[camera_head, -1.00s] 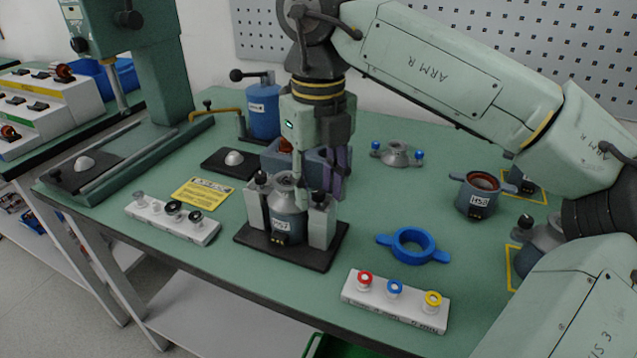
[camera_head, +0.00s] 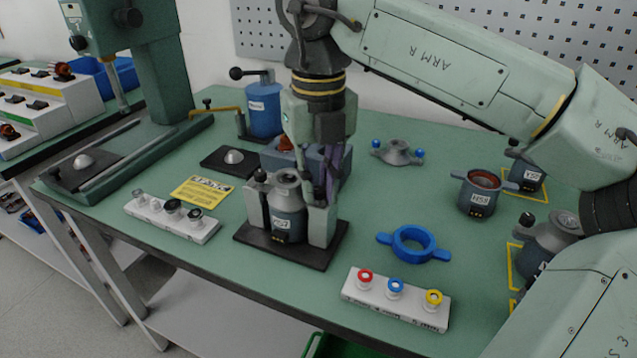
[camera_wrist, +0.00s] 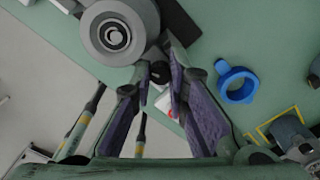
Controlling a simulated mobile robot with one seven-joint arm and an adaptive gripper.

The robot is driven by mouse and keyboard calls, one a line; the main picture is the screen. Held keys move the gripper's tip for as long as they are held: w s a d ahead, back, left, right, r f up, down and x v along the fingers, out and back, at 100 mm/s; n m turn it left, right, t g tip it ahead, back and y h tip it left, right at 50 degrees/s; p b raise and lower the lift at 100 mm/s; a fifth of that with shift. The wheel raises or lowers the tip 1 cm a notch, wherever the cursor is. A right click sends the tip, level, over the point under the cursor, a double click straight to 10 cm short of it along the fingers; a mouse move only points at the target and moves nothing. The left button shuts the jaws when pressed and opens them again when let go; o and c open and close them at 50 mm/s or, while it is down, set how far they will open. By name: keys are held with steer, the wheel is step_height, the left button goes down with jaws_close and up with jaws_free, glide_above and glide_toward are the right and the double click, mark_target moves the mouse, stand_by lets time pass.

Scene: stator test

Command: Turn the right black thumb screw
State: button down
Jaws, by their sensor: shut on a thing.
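The stator housing (camera_head: 288,222) stands upright in a black-based fixture (camera_head: 250,240) between two grey posts. The right post (camera_head: 320,227) carries the right black thumb screw, which shows in the wrist view (camera_wrist: 160,72). The left black thumb screw (camera_head: 260,177) stands free on the other post. My gripper (camera_head: 319,196) points down over the right post. Its fingers (camera_wrist: 160,73) are shut on the right thumb screw, one on each side. In the head view the fingers partly hide this screw. The housing's round top (camera_wrist: 117,35) is beside the fingers in the wrist view.
A blue ring (camera_head: 413,244) lies right of the fixture. A white block with coloured knobs (camera_head: 395,305) is at the front edge; another white block (camera_head: 171,220) is left. A grey-blue box (camera_head: 335,160) stands close behind my gripper.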

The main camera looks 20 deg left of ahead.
steer(key=shift+m, duration=1.1)
steer(key=c, duration=1.5)
jaws_free()
steer(key=shift+c, duration=0.2)
